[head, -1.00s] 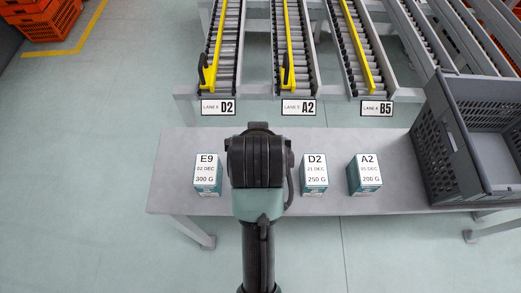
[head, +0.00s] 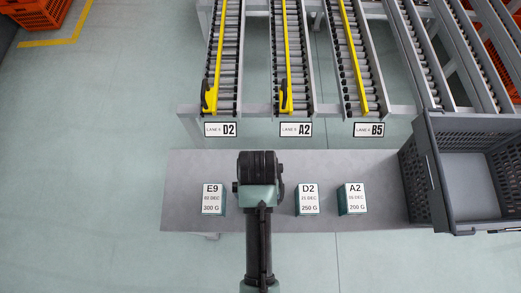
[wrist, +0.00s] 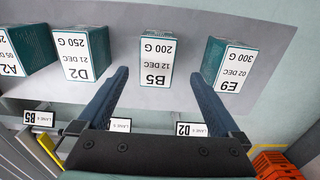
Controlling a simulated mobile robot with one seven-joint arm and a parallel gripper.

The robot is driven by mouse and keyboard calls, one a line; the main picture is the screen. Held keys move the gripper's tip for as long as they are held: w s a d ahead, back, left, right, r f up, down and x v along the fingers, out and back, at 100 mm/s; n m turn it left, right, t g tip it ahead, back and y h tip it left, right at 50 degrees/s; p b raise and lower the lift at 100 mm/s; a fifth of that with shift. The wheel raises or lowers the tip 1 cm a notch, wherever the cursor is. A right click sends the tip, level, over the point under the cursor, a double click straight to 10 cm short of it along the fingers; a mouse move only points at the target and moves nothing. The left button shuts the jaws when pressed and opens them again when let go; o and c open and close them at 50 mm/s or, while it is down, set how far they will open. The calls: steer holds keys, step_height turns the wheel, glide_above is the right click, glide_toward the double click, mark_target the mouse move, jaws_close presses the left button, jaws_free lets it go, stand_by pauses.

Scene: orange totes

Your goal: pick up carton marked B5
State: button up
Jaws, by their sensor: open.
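The carton marked B5 (wrist: 157,62) stands on the grey table, its white label upside down in the wrist view, reading 12 DEC and 200 G. My gripper (wrist: 159,76) is open, with one dark finger on each side of the B5 carton's near end in that view. I see gaps between fingers and carton and no clear contact. In the head view my arm and wrist (head: 258,170) hide the B5 carton and the fingers.
Carton E9 (head: 213,199) stands left of my arm; D2 (head: 307,199) and A2 (head: 352,199) stand right. A grey crate (head: 418,185) is at the table's right end. Roller lanes labelled D2, A2 and B5 (head: 369,129) lie behind the table (head: 180,180).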

steer(key=shift+w+f, duration=0.15)
steer(key=shift+f, duration=0.8)
steer(key=shift+d+f, duration=0.1)
steer(key=shift+f, duration=0.35)
steer(key=shift+d+f+p, duration=0.15)
steer(key=shift+f+p, duration=0.35)
steer(key=shift+f, duration=1.7)
jaws_close()
steer(key=shift+r, duration=0.15)
